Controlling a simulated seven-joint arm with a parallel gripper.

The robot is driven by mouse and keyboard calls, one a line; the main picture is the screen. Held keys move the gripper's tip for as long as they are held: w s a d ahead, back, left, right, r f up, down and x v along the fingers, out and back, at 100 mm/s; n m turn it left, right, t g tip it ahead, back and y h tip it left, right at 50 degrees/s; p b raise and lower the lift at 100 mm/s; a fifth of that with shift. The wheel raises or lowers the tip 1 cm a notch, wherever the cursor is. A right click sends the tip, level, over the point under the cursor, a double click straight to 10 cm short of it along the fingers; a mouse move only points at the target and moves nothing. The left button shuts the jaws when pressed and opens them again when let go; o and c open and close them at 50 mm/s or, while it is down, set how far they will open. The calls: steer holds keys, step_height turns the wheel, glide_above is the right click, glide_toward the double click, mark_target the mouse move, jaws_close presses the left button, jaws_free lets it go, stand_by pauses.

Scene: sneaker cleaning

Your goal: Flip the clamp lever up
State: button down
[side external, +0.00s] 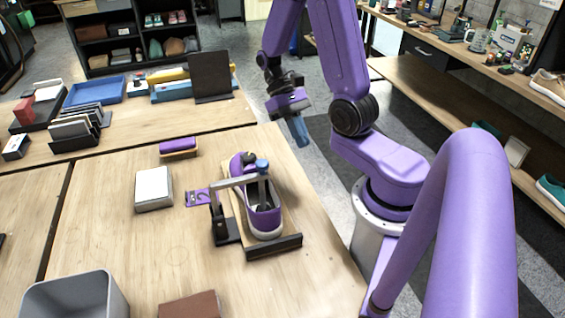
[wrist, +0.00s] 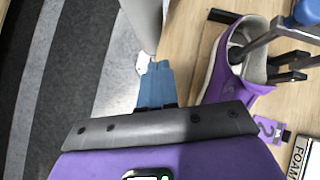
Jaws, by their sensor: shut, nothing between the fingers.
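A purple sneaker (side external: 264,218) with a pale sole sits on a wooden board on the table. A clamp (side external: 220,225) with a dark upright stands at its left side. The clamp's grey arm (side external: 238,182) lies roughly level over the shoe opening, with a blue knob (side external: 262,165) at its right end. In the wrist view the sneaker (wrist: 232,80) and dark clamp bars (wrist: 268,42) are at right. My gripper (side external: 301,134) is shut and empty, beyond the table's right edge, apart from the clamp.
A purple-topped brush (side external: 178,147) and a white-topped block (side external: 154,188) lie left of the shoe. A dark stop bar (side external: 273,247) crosses the board's front end. A grey bin (side external: 75,298) and brown block (side external: 190,306) are at the front. Floor lies right of the table.

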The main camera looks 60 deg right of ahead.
steer(key=s+a+f+m+t+y, duration=0.1)
steer(key=s+m+t+y, duration=0.3)
steer(key=m+t, duration=0.5)
steer(key=s+a+f+m+t+y, duration=0.1)
steer(key=s+m+t+y, duration=0.4)
steer(key=m+t, duration=0.5)
steer(key=shift+f+m+y, duration=0.35)
steer(key=shift+m+y, duration=0.05)
steer(key=shift+m, duration=0.5)
steer(key=shift+s, duration=0.15)
steer(key=shift+a, duration=0.15)
glide_toward(265, 170)
step_height(265, 170, down, 3)
steer(key=w+a, duration=0.2)
steer(key=w, duration=0.1)
steer(key=shift+w+a+r, duration=0.25)
steer(key=shift+a+r, duration=0.15)
steer(key=shift+r, duration=0.15)
steer(key=shift+w+a+r, duration=0.2)
steer(key=shift+a+r, duration=0.2)
steer(key=shift+r, duration=0.15)
steer(key=shift+w+a+r, duration=0.2)
steer(key=shift+a+r, duration=0.05)
steer(key=shift+r, duration=0.05)
